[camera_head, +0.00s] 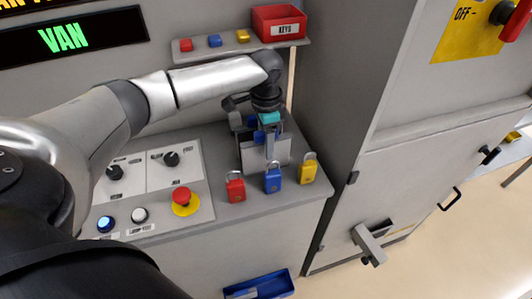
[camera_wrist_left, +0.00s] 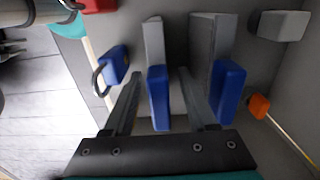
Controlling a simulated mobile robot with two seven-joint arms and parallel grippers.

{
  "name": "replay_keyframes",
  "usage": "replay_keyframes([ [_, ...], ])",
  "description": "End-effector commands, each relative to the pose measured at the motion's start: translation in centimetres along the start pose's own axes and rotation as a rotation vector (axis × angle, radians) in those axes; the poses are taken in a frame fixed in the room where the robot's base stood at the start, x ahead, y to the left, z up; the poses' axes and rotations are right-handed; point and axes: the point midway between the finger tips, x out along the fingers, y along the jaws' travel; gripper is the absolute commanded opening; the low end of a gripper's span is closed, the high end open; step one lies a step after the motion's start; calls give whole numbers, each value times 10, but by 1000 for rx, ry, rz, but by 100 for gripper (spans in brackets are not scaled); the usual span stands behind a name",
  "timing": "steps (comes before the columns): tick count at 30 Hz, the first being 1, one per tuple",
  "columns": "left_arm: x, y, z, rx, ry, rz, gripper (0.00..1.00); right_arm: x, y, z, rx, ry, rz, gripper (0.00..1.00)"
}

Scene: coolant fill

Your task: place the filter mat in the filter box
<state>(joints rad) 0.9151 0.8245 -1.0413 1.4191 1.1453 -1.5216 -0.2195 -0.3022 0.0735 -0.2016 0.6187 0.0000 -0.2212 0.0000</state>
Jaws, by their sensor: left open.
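I cannot make out a filter mat in either view, nor anything that is surely the filter box. My left gripper (camera_head: 269,146) points down over the back of the grey counter, just behind the padlocks. It partly covers a pale grey, box-like thing (camera_head: 279,153), whose identity I cannot tell. In the left wrist view the jaws of the left gripper (camera_wrist_left: 188,80) stand apart, with grey and blue parts near their tips. My right gripper is not in view.
Red (camera_head: 236,189), blue (camera_head: 273,181) and yellow (camera_head: 308,171) padlocks stand along the counter edge. A red stop button (camera_head: 183,197) is on the panel at left. A red keys box (camera_head: 279,22) sits on the shelf above. A blue tray (camera_head: 276,285) lies low in front.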

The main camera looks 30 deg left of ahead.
Motion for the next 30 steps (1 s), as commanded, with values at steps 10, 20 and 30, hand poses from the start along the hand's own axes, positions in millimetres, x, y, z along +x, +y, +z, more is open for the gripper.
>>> replay_keyframes([
  [10, 0, 0, 0, 0, 0, 0, 33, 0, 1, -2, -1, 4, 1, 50],
  [20, -1, 0, 0, 0, 0, 0, 0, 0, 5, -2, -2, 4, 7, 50],
  [30, -1, 0, 0, 0, 0, 0, 0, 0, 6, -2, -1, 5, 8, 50],
])
